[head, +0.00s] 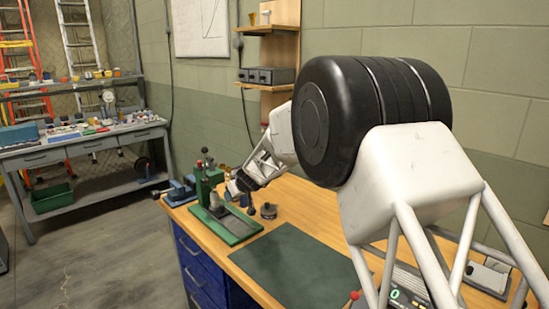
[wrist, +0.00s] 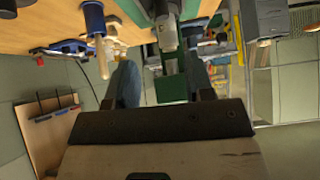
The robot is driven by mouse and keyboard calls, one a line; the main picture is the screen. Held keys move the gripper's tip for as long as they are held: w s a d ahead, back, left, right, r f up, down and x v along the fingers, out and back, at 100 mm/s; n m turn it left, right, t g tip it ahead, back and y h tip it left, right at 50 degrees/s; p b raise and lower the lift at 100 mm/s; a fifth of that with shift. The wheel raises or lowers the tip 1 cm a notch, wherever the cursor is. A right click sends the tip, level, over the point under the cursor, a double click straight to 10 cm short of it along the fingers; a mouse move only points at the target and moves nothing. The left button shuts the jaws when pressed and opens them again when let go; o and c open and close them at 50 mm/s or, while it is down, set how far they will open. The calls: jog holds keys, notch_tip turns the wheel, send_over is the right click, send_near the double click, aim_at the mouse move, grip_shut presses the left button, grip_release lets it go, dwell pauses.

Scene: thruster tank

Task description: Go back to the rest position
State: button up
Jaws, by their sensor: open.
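My gripper (head: 236,186) is in the head view, just right of a green bench press (head: 207,183) and above the wooden workbench (head: 305,200). In the wrist view its two fingers (wrist: 163,80) are apart, with nothing held between them. The green press (wrist: 175,72) shows beyond the gap between the fingers. In the head view my arm's large white and black links cover much of the right side and hide part of the bench.
A green mat (head: 290,268) lies clear on the bench. A blue vise (head: 181,188) stands left of the press, and a small dark round part (head: 268,211) lies right of it. A shelf with a grey box (head: 266,76) hangs on the wall behind.

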jog(key=s+d+r+m+g+h, duration=0.1)
jog(key=s+d+r, duration=0.4)
jog(key=s+d, duration=0.25)
jog(key=s+d+r+m, duration=0.1)
jog(key=s+d+r, duration=0.45)
jog(key=s, duration=0.35)
jog(key=s+d+r+m+g+h, duration=0.1)
jog(key=s+d+r, duration=0.3)
jog(key=s+d, duration=0.35)
jog(key=s+d+f+m+h, duration=0.1)
jog(key=s+d, duration=0.4)
jog(key=s, duration=0.7)
jog(key=s+d+f+m+g+h, duration=0.1)
jog(key=s+d, duration=0.4)
jog(key=s, duration=0.7)
jog(key=s+d+f+m+h, duration=0.1)
jog(key=s+d, duration=0.4)
jog(key=s, duration=0.7)
jog(key=m+h, duration=0.1)
jog(key=m, duration=0.1)
jog(key=shift+d+m+g, duration=0.3)
jog(key=shift+d+m, duration=0.05)
jog(key=shift+m, duration=0.05)
